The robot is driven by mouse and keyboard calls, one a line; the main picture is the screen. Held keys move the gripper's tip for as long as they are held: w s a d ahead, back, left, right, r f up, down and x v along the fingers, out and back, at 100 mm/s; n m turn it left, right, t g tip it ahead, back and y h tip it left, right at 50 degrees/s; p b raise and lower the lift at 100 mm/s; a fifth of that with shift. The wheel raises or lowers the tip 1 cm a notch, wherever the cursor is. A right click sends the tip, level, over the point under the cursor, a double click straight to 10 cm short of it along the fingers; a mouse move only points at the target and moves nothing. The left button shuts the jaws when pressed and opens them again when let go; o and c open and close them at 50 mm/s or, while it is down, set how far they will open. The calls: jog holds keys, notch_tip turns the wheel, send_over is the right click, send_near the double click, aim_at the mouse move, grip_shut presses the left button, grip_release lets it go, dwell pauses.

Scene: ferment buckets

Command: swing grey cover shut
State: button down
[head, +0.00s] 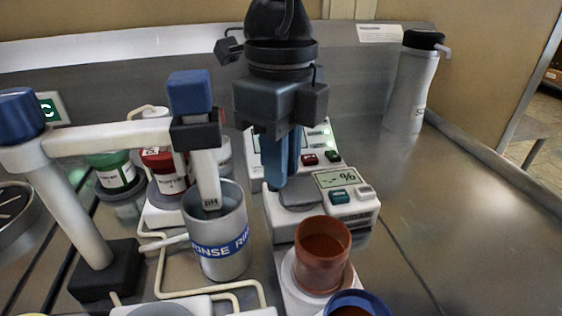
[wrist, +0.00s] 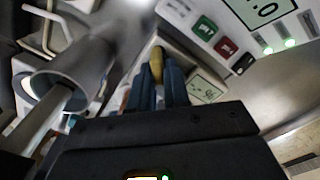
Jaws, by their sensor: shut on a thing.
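A white meter (head: 325,203) with a "%" display stands at the middle of the bench; its display also shows in the wrist view (wrist: 205,88). A grey cover (head: 298,194) lies at the left of its top, low and close to my fingertips; its exact angle is hard to tell. My gripper (head: 276,180) points down at the left edge of the meter. In the wrist view my gripper (wrist: 158,78) has its blue fingers closed on a small yellowish piece (wrist: 157,63). I cannot tell whether this piece belongs to the cover.
A grey rinse cup (head: 218,250) with a pH probe (head: 207,180) on a white arm stands close left. A brown cup (head: 322,255) stands in front of the meter. A console with red and green buttons (head: 310,159) is behind. The bench at right is clear up to a flask (head: 411,88).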

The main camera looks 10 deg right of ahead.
dwell(0.4)
jog(key=c, duration=1.2)
grip_release()
jog(key=shift+r, duration=0.15)
notch_tip(320, 180, up, 8)
jog(key=shift+f, duration=0.25)
